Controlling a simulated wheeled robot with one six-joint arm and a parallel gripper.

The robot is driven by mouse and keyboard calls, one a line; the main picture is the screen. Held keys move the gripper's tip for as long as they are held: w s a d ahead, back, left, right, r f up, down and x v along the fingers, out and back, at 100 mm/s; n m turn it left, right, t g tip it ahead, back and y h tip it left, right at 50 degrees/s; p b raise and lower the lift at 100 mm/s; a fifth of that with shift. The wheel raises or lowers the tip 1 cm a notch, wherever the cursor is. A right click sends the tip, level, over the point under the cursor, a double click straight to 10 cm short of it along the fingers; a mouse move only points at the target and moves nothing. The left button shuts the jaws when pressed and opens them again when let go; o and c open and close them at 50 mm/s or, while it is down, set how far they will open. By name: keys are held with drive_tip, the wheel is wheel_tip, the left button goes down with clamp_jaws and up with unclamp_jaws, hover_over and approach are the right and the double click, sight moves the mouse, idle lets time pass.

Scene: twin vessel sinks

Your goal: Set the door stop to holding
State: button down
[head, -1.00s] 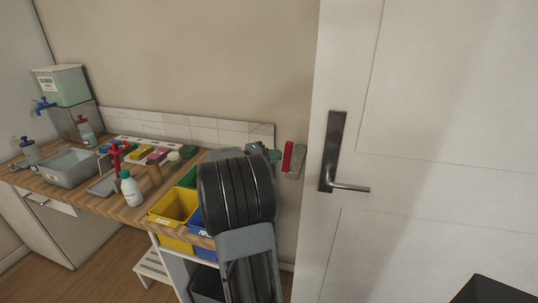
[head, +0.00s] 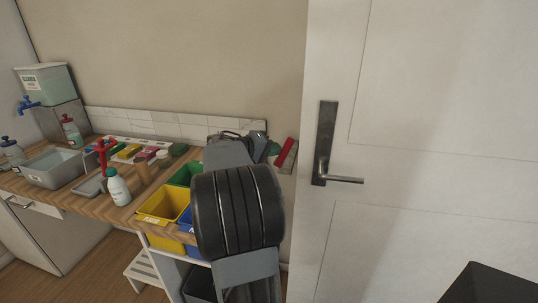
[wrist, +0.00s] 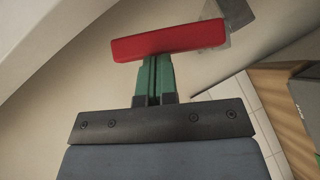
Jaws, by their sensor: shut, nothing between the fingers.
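My gripper (wrist: 154,66) has green fingers, shut together and holding nothing. Their tips meet the bar's lower edge or pass behind it; I cannot tell which. In the head view my arm hides most of the gripper (head: 273,148).
A dark door handle (head: 328,150) sits right of the stop. The wooden counter (head: 65,195) at left carries a grey basin (head: 52,170), a white bottle (head: 117,187) and several small items. Yellow (head: 163,205) and green (head: 186,174) bins stand close beside my arm.

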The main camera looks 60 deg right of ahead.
sight(286, 155)
drive_tip(key=shift+s+d+f+m+t+y+b, duration=0.1)
drive_tip(key=shift+s+d+m+t+y+b, duration=0.1)
drive_tip(key=shift+s+m+t+y+b, duration=0.3)
drive_tip(key=shift+s+d+f+m+t+y+b, duration=0.15)
drive_tip(key=shift+s+m+t+y+b, duration=0.15)
drive_tip(key=shift+s+m+t+b, duration=0.3)
drive_tip(key=shift+s+d+m+t+y+b, duration=0.2)
drive_tip(key=shift+s+m+t+y+b, duration=0.15)
drive_tip(key=shift+s+t+y, duration=0.25)
drive_tip(key=shift+s+d+f+b, duration=0.1)
drive_tip(key=shift+s+f+b, duration=0.1)
drive_tip(key=shift+s+b, duration=0.15)
drive_tip(key=shift+s, duration=0.15)
drive_tip(key=shift+f, duration=0.15)
drive_tip(key=shift+w+f+b, duration=0.3)
drive_tip(key=shift+w+b, duration=0.3)
drive_tip(key=shift+w, duration=0.1)
drive_tip(key=shift+a, duration=0.2)
